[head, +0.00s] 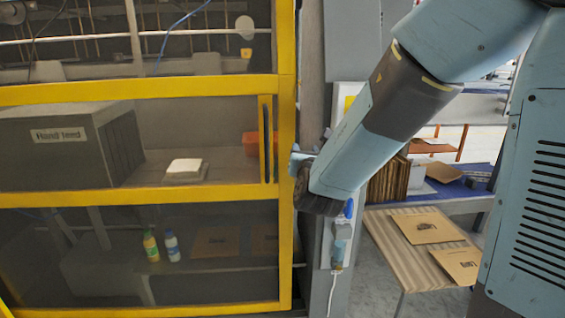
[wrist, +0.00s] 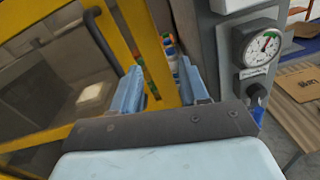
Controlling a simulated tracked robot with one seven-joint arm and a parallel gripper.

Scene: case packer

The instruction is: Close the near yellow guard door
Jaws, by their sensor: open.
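The yellow guard door (head: 286,225) has a yellow frame with see-through panels and fills the left of the head view. Its upright handle (head: 267,138) is near its right edge. In the wrist view the door's yellow upright (wrist: 143,35) runs down between my fingers, with the dark handle (wrist: 101,42) to its left. My gripper (head: 296,160) is open and empty at the door's right edge, right of the handle. Its spread fingers also show in the wrist view (wrist: 160,88). I cannot tell whether they touch the frame.
A grey post (head: 311,80) stands just right of the door. It carries a gauge (wrist: 263,46). In the wrist view small coloured things (wrist: 168,45) show between upright and post. Behind the panels are a grey hand-feed box (head: 60,160) and two bottles (head: 171,246). Flat cartons (head: 428,228) lie at right.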

